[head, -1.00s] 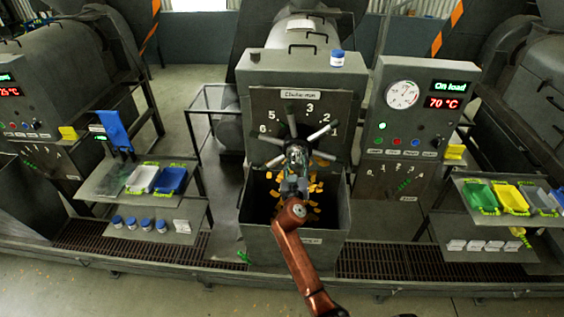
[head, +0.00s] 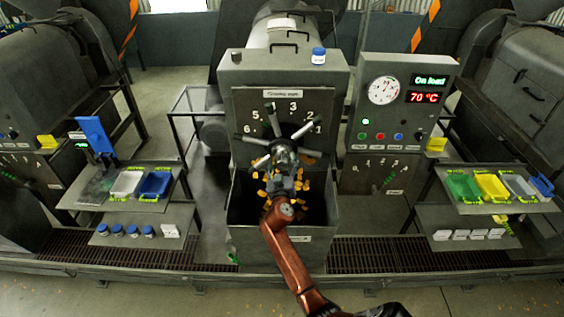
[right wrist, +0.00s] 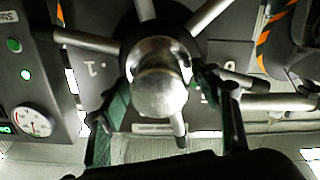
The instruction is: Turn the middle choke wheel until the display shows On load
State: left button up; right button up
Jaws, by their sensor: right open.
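The middle choke wheel (head: 271,120) is a hub with several grey spokes on the front of the middle machine, below an arc of numbers. Its rounded metal hub end (right wrist: 160,88) fills the centre of the right wrist view, with spokes spreading around it. My right gripper (head: 284,160) is in front of the hub and partly hides it. In the wrist view my right gripper (right wrist: 165,112) is open, one finger on each side of the hub end; contact cannot be told. The display (head: 430,80) reads "On load" in green. My left gripper is not in view.
A red 70 °C readout (head: 423,97) and a dial gauge (head: 383,90) share the control panel. Below the wheel is an open bin (head: 240,215) with yellow-orange pieces. A blue-lidded jar (head: 319,57) stands on the machine. Shelves with trays (head: 463,187) flank both sides.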

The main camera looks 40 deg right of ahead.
jog(key=shift+s, duration=0.1)
jog(key=v, duration=0.7)
jog(key=shift+s+a, duration=0.1)
jog(key=shift+a, duration=0.05)
dwell(0.3)
